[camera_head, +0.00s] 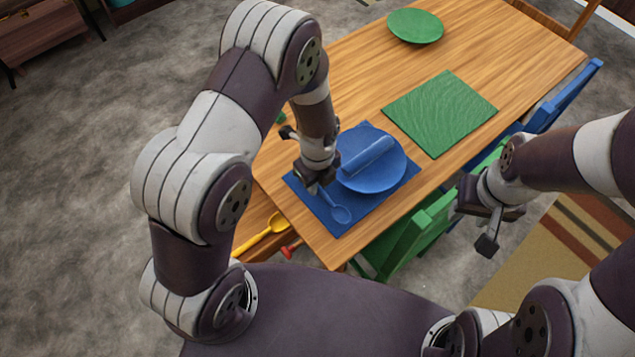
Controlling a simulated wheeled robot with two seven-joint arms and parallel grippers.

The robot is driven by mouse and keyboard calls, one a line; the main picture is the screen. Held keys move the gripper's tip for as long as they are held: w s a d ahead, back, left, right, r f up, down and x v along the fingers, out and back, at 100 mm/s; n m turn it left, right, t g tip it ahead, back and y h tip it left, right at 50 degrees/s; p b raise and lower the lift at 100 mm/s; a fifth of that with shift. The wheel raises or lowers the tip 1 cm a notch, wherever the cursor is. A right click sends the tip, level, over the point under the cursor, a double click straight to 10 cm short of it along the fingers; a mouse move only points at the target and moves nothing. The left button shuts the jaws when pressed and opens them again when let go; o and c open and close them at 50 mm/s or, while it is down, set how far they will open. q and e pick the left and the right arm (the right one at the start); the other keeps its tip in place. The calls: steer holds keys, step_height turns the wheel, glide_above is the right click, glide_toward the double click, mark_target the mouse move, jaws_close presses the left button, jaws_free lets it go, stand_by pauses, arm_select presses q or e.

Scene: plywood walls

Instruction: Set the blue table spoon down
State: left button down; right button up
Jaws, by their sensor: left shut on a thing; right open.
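The blue table spoon (339,213) shows over the near-left part of the blue mat (338,228), with its bowl toward the front. My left gripper (318,187) is shut on its handle end, which is partly hidden by the fingers. I cannot tell if the spoon's bowl touches the mat. A blue plate (386,178) sits on the mat just right of the spoon, with a rolled blue napkin (367,157) on it. My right gripper (480,226) is open and empty, right of the table near the green chair.
The wooden table (350,87) also holds a green mat (440,112) and a green plate (415,26). A yellow spoon (263,232) and a red-ended item (291,248) lie at the lower left. Green (408,235) and blue (567,97) chairs stand along the right side.

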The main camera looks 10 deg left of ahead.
arm_select(q)
steer(key=shift+w+f, duration=0.1)
steer(key=shift+f, duration=0.7)
steer(key=c, duration=1.1)
jaws_free()
steer(key=shift+o, duration=0.2)
step_height(320, 180, up, 12)
steer(key=s+a+r+n, duration=0.3)
steer(key=s+n, duration=0.1)
steer(key=n, duration=0.8)
steer(key=s+a+r+n+t, duration=0.1)
steer(key=s+a+r+n, duration=0.2)
steer(key=n, duration=1)
steer(key=shift+s+a+r+t, duration=0.3)
steer(key=shift+s+a, duration=0.35)
steer(key=shift+s, duration=0.2)
